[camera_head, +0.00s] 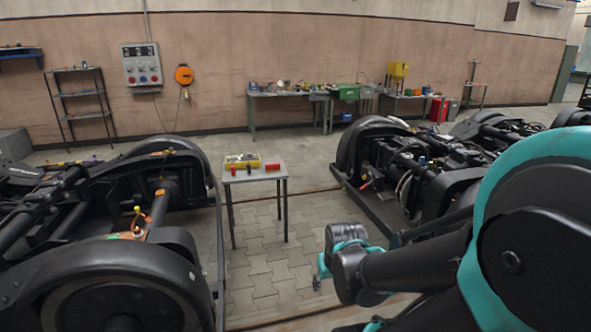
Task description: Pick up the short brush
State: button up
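I cannot make out the short brush for certain; the objects that could be it are too small to tell. A small table (254,177) stands between the two bogies, with red, yellow and dark items on it. My gripper (319,275) is at the end of my black and teal arm, low in front of the right bogie and to the right of the small table. It points down and is apart from the table. Its fingers are small and partly hidden, so I cannot tell whether they are open or shut.
A black bogie (105,285) fills the left side, with small yellow and orange items on it. Another bogie (375,145) stands at the right. Workbenches (290,93) and a shelf rack (80,94) line the back wall. Paved floor (262,240) is free between the bogies.

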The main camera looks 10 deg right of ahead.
aim_at(270, 167)
jog(key=i+l+u, duration=0.2)
jog(key=i+l, duration=0.3)
jog(key=i, duration=0.3)
jog(key=i+l+u, duration=0.2)
jog(key=i+l, duration=0.45)
jog(key=i, duration=0.15)
jog(key=i+l+u, duration=0.2)
jog(key=i+l, duration=0.55)
jog(key=i+l+u, duration=0.2)
jog(key=i+l, duration=0.5)
jog(key=l, duration=0.15)
